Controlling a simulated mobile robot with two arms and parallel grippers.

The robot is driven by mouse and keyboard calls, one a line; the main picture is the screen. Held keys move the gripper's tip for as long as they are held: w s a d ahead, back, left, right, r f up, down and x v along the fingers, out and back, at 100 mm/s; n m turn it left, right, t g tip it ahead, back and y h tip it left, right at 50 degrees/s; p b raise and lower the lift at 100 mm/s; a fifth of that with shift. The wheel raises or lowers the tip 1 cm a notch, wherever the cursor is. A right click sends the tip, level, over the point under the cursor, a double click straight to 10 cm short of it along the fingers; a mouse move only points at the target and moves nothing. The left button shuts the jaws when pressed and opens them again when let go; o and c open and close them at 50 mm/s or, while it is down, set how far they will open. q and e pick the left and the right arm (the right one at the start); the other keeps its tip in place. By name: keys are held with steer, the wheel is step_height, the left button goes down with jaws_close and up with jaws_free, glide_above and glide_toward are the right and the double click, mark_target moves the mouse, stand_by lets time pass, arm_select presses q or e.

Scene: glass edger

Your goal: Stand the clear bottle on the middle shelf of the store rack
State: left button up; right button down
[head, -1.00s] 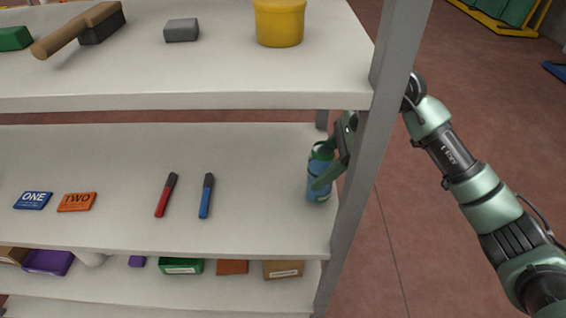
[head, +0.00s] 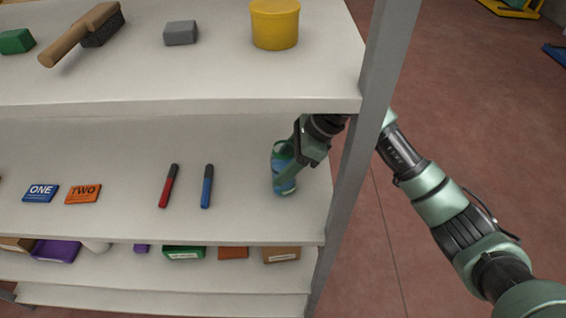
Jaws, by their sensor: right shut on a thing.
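The clear bottle (head: 286,184), bluish and see-through, is upright or nearly so over the right part of the rack's middle shelf (head: 120,225). My right gripper (head: 284,162) is shut on it, reaching in from the right past the rack's post. Its green fingers cover part of the bottle. I cannot tell whether the bottle's base touches the shelf. My left gripper is out of view.
A red marker (head: 169,186) and a blue marker (head: 207,186) lie left of the bottle, with cards ONE (head: 41,193) and TWO (head: 83,194) further left. The grey post (head: 362,150) and upper shelf (head: 180,80) hem in my arm. Small boxes fill the lower shelf.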

steer(key=c, duration=0.6)
jaws_free()
steer(key=shift+a, duration=0.1)
steer(key=shift+o, duration=0.2)
steer(key=shift+r+p, duration=0.15)
steer(key=shift+p, duration=0.15)
steer(key=shift+d+r+b, duration=0.2)
steer(key=shift+d+b, duration=0.1)
steer(key=shift+b, duration=0.05)
steer(key=d+r+b, duration=0.2)
steer(key=d+b, duration=0.2)
steer(key=d, duration=0.9)
steer(key=shift+b, duration=0.4)
